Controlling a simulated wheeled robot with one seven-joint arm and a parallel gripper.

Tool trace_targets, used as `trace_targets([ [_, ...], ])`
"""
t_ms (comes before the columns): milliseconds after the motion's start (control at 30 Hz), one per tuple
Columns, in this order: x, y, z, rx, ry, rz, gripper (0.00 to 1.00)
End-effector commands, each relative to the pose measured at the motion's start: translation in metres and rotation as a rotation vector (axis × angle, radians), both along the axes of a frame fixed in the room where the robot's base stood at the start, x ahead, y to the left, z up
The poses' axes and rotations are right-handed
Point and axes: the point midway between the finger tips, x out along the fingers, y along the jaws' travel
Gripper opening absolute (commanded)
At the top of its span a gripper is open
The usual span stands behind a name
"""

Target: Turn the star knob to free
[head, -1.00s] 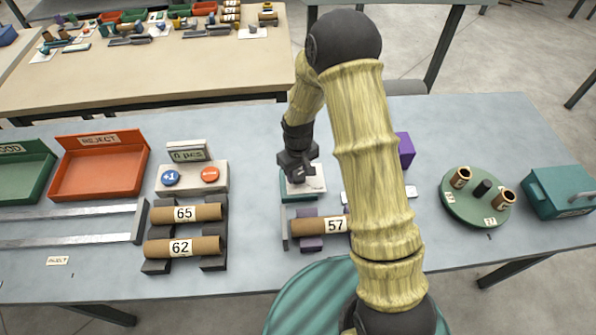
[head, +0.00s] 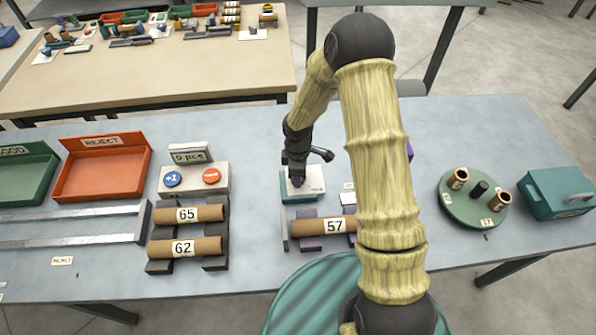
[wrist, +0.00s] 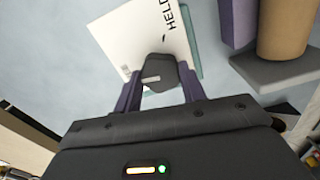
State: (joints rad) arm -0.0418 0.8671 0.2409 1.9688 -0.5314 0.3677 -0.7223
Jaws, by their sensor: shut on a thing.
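The star knob (wrist: 158,72) is dark, with a small light mark on its face. It sits over a white label plate (wrist: 115,38) that carries the word HELD in the wrist view. Any other word on the plate is hidden or unreadable. The plate lies on a teal box (head: 284,190) on the bench in the head view. My gripper (wrist: 160,85) is shut on the knob, with one purple finger on each side of it. In the head view my gripper (head: 297,181) points down at the plate and hides the knob.
A cardboard tube (head: 312,227) marked 57 lies on supports just in front of the teal box. To the left stand a counter box (head: 215,188) with two buttons, tubes 65 (head: 205,213) and 62 (head: 210,247), and an orange tray (head: 125,175). A green turntable (head: 455,208) stands right.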

Motion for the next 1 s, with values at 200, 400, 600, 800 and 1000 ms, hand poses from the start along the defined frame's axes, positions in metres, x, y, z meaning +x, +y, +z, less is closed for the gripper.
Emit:
trace_targets([
  [200, 0.0015, 0.0011, 0.0018, 0.003, -0.005, 0.114, 0.18],
  [400, 0.0016, 0.0011, 0.0014, 0.002, -0.005, 0.161, 0.18],
  [600, 0.0017, 0.0012, 0.0012, 0.002, -0.005, 0.171, 0.18],
  [800, 0.0017, 0.0012, 0.0012, 0.002, -0.005, 0.17, 0.18],
  [1000, 0.001, 0.0008, 0.0007, 0.002, -0.003, 0.168, 0.62],
])
